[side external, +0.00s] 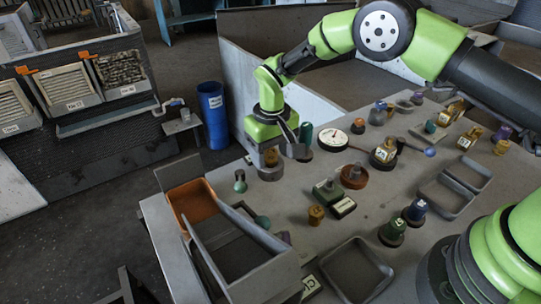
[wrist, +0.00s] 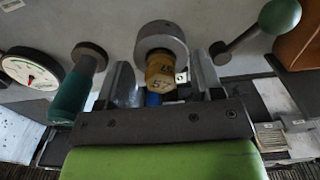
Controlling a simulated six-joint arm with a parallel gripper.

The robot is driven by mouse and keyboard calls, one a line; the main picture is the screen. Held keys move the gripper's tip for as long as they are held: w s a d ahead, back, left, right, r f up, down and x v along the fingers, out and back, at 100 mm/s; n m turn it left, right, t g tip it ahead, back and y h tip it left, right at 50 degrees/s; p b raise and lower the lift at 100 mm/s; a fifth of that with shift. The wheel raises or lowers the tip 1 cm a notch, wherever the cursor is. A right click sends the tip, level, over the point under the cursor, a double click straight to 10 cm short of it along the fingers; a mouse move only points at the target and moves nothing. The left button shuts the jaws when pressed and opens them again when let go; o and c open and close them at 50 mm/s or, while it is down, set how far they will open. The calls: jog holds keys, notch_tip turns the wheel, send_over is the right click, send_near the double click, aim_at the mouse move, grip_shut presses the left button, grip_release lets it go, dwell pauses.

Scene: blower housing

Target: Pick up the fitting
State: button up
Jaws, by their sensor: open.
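A yellow-brass fitting (wrist: 159,70) with a small printed label stands in a round grey collar (wrist: 161,40) in the wrist view. My gripper (wrist: 163,82) is open, with one finger on each side of the fitting and gaps showing between. In the side view my gripper (side external: 283,152) points down at the table's far left part. The fitting (side external: 271,157) shows there as a small brownish-yellow piece by the fingers, partly hidden. Whether a finger touches it cannot be told.
A green-handled tool (wrist: 76,92) stands close to the left finger, and a green ball-knob lever (wrist: 279,16) is to the right. A dial gauge (side external: 333,139), an orange bin (side external: 194,204) and a brown round part (side external: 354,176) are nearby. Several similar parts crowd the table.

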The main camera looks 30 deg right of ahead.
aim_at(272, 152)
jog(key=shift+f, duration=0.2)
jog(key=c, duration=1)
jog(key=shift+r, duration=0.1)
jog(key=shift+c, duration=0.2)
notch_tip(272, 152, up, 10)
jog(key=shift+f, duration=0.1)
